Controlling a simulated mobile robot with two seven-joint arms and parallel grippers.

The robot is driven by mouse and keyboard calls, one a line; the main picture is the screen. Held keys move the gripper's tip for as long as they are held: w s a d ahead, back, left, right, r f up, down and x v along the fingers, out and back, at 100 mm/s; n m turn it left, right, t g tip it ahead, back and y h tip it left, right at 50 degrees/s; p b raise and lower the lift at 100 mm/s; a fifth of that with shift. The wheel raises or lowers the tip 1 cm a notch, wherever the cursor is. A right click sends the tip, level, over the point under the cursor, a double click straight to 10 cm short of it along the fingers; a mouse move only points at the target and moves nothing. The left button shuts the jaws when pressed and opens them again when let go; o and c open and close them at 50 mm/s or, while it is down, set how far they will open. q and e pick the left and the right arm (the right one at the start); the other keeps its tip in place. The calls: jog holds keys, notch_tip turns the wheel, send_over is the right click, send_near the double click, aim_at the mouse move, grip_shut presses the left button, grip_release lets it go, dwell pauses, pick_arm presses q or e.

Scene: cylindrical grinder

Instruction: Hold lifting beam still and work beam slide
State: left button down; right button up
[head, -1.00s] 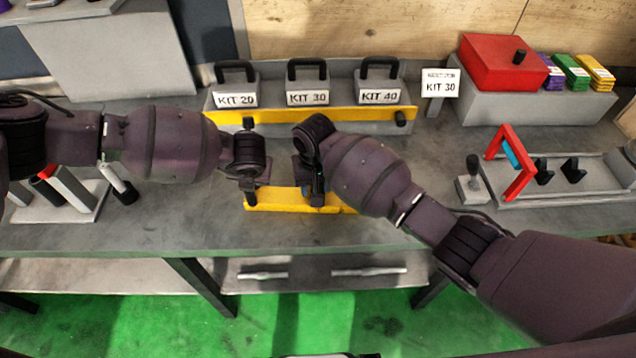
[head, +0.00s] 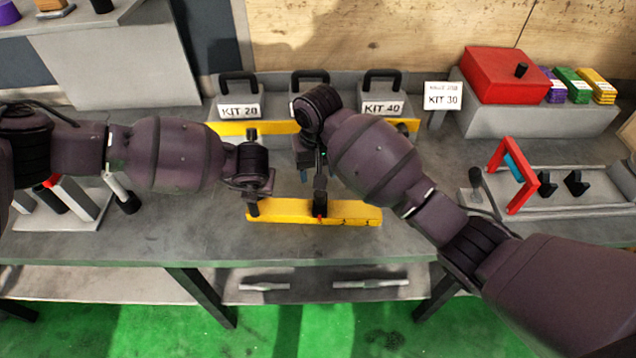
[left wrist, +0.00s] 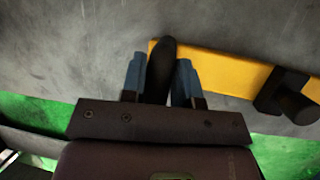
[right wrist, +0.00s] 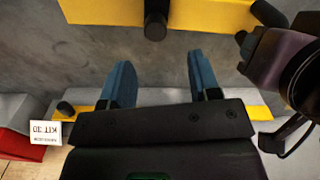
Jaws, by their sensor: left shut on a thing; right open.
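A yellow lifting beam (head: 355,215) lies across the front of the bench. A black slide (head: 320,208) with a small red mark sits on it near its middle. In the left wrist view, my left gripper (left wrist: 160,75) is shut on a dark upright handle (left wrist: 161,60) at the beam's end; the slide's dark knob (left wrist: 285,100) shows to the right. In the right wrist view, my right gripper (right wrist: 160,75) is open and empty, apart from the slide (right wrist: 155,20), on the kit side of the beam (right wrist: 105,12). In the head view, my right arm partly hides its fingers.
Kit blocks marked KIT 20 (head: 238,112) and KIT 40 (head: 383,108) stand at the back behind another yellow bar (head: 405,125). A KIT 30 sign (head: 442,97), red box (head: 505,75) and red-framed fixture (head: 497,160) are at right. Bare bench lies between beam and fixture.

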pick_arm(q)
jog(key=shift+a, duration=0.1)
pick_arm(e)
jog(key=shift+r, duration=1.35)
pick_arm(q)
jog(key=c, duration=0.8)
grip_release()
jog(key=v, duration=1.2)
